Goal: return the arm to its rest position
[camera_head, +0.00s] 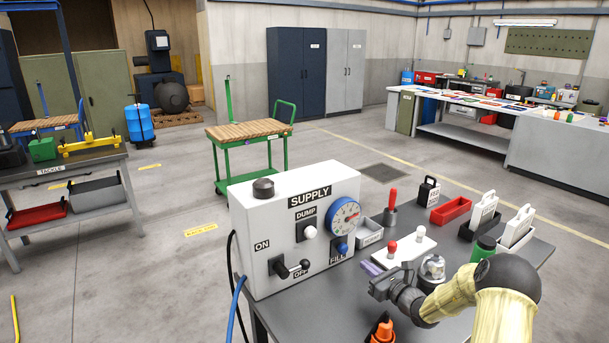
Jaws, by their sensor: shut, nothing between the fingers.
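My arm (458,293) reaches in from the bottom right over the dark table, with a cream-yellow forearm and a dark wrist. My gripper (376,290) is at its left end, dark, shut and empty, pointing left. It is just in front of the white supply box (290,215), to the right of its lower right side. I cannot tell whether the gripper touches anything. The box carries a blue-rimmed dial (343,216), a white dump knob (310,232), a blue fill knob (343,248) and a black on/off lever (292,268).
Red (450,210) and grey trays lie behind. A green cart (250,130) stands beyond on open floor.

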